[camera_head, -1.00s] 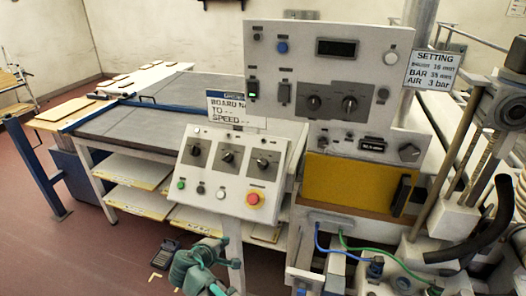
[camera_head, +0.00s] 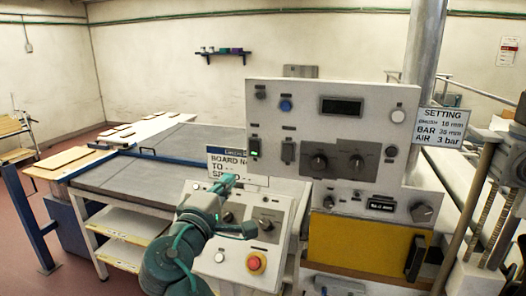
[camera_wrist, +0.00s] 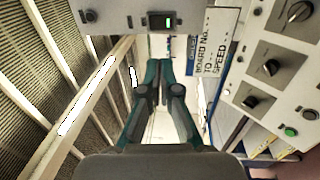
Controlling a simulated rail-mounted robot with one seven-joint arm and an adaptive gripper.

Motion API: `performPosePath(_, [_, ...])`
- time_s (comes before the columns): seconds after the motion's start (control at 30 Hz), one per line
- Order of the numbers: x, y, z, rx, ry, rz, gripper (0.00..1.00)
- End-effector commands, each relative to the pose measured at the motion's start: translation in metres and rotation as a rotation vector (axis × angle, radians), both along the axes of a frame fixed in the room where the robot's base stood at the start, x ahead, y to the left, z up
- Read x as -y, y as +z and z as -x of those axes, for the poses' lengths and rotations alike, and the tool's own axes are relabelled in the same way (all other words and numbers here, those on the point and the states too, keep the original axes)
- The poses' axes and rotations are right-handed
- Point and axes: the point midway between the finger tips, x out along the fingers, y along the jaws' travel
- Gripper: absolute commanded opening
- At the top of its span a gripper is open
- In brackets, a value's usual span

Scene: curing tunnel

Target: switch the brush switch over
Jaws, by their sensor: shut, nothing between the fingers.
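The upright grey panel (camera_head: 300,120) carries a green-lit rocker switch (camera_head: 255,147) and a dark rocker (camera_head: 288,151) to its right. Their labels are too small to read, so I cannot tell which is the brush switch. The green-lit rocker also shows at the top of the wrist view (camera_wrist: 160,22). My gripper (camera_head: 229,181) is shut and empty, in front of the sloped control box and left of and below the lit rocker. In the wrist view its closed fingertips (camera_wrist: 158,64) appear just under the lit rocker, apart from it in the picture.
The sloped control box (camera_head: 275,232) has several knobs and a red emergency button (camera_head: 256,263); my arm hides part of it. A board sign (camera_head: 225,160) stands behind my gripper. A setting sign (camera_head: 440,125) and yellow panel (camera_head: 345,243) are at right.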

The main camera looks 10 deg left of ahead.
Motion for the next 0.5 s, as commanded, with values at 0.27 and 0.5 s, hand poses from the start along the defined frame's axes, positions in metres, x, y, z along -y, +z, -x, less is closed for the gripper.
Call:
performPosePath(0.27, [0.001,0.012,-0.013,0.013,-0.001,0.002,0.00])
performPosePath(0.5, [0.003,0.019,-0.056,0.011,-0.003,0.001,0.00])
